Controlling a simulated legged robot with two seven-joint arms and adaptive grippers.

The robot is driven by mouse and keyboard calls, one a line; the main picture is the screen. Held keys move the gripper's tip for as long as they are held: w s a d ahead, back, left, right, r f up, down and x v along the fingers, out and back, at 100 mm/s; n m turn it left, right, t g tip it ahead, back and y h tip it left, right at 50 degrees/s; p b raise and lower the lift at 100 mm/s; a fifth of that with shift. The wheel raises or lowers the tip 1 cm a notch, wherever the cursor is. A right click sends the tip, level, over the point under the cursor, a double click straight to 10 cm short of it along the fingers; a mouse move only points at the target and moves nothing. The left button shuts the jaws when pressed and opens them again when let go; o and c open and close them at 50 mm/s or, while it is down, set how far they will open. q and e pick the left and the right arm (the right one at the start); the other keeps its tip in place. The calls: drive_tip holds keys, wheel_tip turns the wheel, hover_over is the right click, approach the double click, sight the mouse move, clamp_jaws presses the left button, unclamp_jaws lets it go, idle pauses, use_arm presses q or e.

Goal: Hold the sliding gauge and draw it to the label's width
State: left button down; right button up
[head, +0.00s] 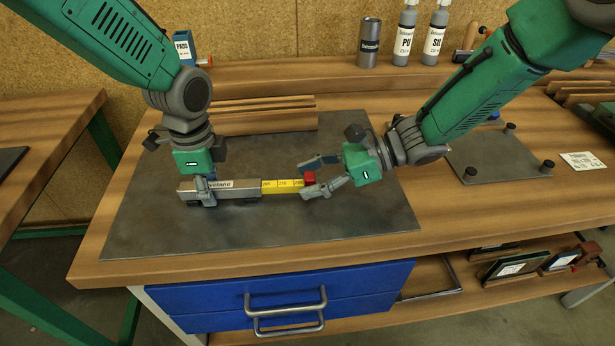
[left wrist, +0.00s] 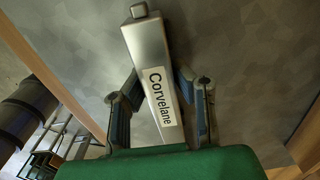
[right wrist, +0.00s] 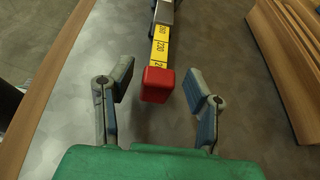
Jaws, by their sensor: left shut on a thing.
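The sliding gauge has a grey metal body (head: 240,188) marked "Corvelane" and a yellow numbered scale (head: 283,186) drawn partly out to the right, with a red end block (head: 309,178). My left gripper (head: 207,194) is shut on the grey body near its left end; the body (left wrist: 150,60) also shows between its fingers in the left wrist view. My right gripper (head: 316,178) is open, its fingers on either side of the red block without touching it. In the right wrist view the red block (right wrist: 157,85) lies between and just ahead of the open fingertips.
The gauge is over a dark grey mat (head: 150,230) on the wooden bench. A small white label card (head: 582,161) lies at the far right, beside a dark plate with black knobs (head: 498,160). Wooden strips (head: 265,112) lie behind the gauge. Bottles (head: 405,35) stand at the back.

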drive_tip(key=v, duration=1.2)
drive_tip(key=shift+d+f, duration=0.1)
use_arm(q)
drive_tip(key=c, duration=1.3)
unclamp_jaws()
